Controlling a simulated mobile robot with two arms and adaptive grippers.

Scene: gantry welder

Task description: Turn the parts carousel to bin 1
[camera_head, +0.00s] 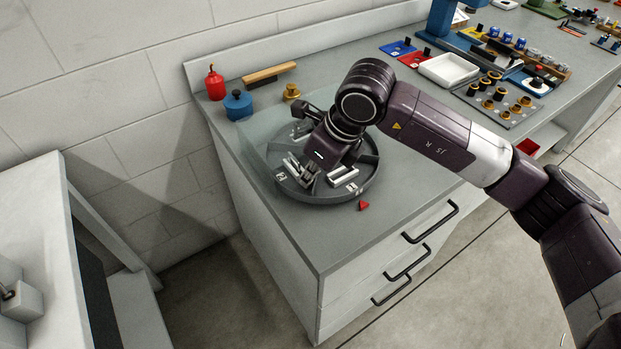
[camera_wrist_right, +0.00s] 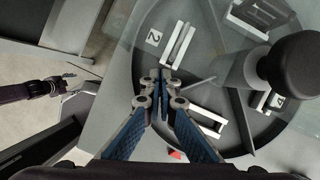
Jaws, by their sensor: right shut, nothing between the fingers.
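The parts carousel (camera_head: 371,178) is a round grey tray with dividers, on the near left end of the bench. White parts lie in its bins, and its black centre knob (camera_wrist_right: 292,66) shows in the wrist view. Label 2 (camera_wrist_right: 153,38) and label 4 (camera_wrist_right: 279,101) are readable there. A red pointer (camera_head: 363,206) sits on the bench beside the rim. My right gripper (camera_head: 308,178) is shut and empty over the carousel, its tips (camera_wrist_right: 165,76) beside a divider; contact cannot be told. My left gripper (camera_wrist_right: 70,84) shows small at the wrist view's left, its jaws unclear.
A white tray (camera_head: 448,70) and several small parts lie farther right. The bench front by the drawers is clear.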

